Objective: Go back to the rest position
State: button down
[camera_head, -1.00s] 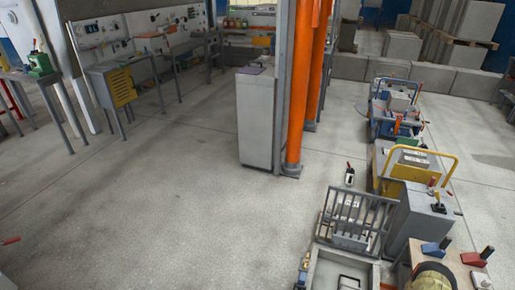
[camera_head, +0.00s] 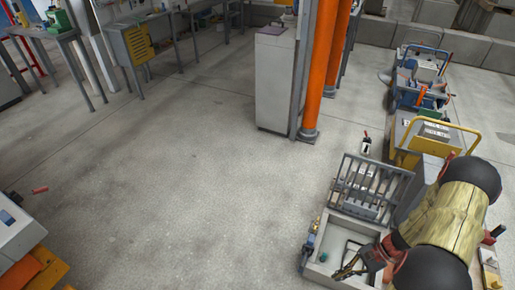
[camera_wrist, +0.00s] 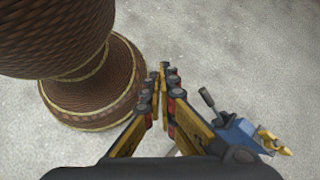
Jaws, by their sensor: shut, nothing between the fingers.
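My gripper (camera_head: 340,274) is at the lower right of the head view, low in the picture in front of the grey mould box (camera_head: 316,268). In the wrist view my gripper (camera_wrist: 160,72) has its fingers together with nothing between them. My arm comes in from the right edge. A blue clamp with brass-coloured ends (camera_wrist: 245,135) shows right of the fingers in the wrist view, apart from them. Part of the mould box is hidden behind my gripper and arm.
A grey barred rack (camera_head: 368,190) stands behind the mould box. A yellow-handled cart (camera_head: 425,145) and a blue cart (camera_head: 420,85) stand beyond at the right. Orange pipes (camera_head: 318,75) and a grey cabinet (camera_head: 275,80) stand at centre.

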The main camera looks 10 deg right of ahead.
jog(key=w+a+r+n+g+h, duration=0.1)
jog(key=a+r+n+h, duration=0.2)
jog(key=r, duration=1)
jog(key=a+r+n+h, duration=0.1)
jog(key=r+n+h, duration=0.3)
jog(key=r, duration=0.8)
jog(key=s+a+r+n+t, duration=0.1)
jog(key=a+r+n+t, duration=0.1)
jog(key=a+r, duration=0.2)
jog(key=s+a+r+n+t+h+p, duration=0.1)
jog(key=a+r+n+t, duration=0.2)
jog(key=r, duration=0.8)
jog(key=s+a+r+n+t+h, duration=0.1)
jog(key=s+a+r+n+t, duration=0.1)
jog(key=a+r, duration=0.4)
notch_tip(320, 180, up, 2)
jog(key=shift+a+r+n+p, duration=0.15)
jog(key=shift+a+n+p, duration=0.15)
jog(key=shift+n, duration=0.3)
